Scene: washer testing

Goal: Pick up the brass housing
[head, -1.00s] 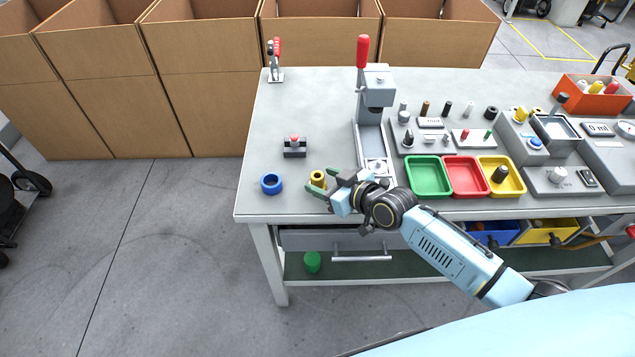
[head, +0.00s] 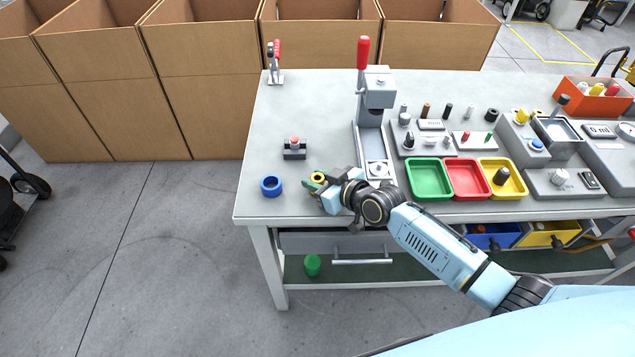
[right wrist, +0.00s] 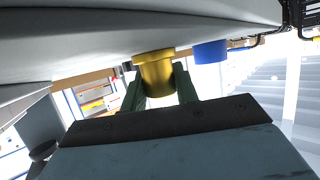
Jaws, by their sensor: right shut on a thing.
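The brass housing (head: 317,177) is a small gold cylinder with a hollow top, near the front edge of the table. It also shows in the right wrist view as a flanged gold piece (right wrist: 155,72). My right gripper (head: 315,182) is shut on it, with a green finger on each side. In the right wrist view the fingers (right wrist: 158,90) flank the housing. The gripper hides part of the housing in the head view, and I cannot tell whether the housing touches the table. My left gripper is not in view.
A blue ring (head: 271,186) stands just left of the housing. A press with a red handle (head: 376,95) stands behind and to the right. Green (head: 429,195), red (head: 466,194) and yellow (head: 503,192) trays lie to the right. A small block with a red button (head: 294,149) is behind.

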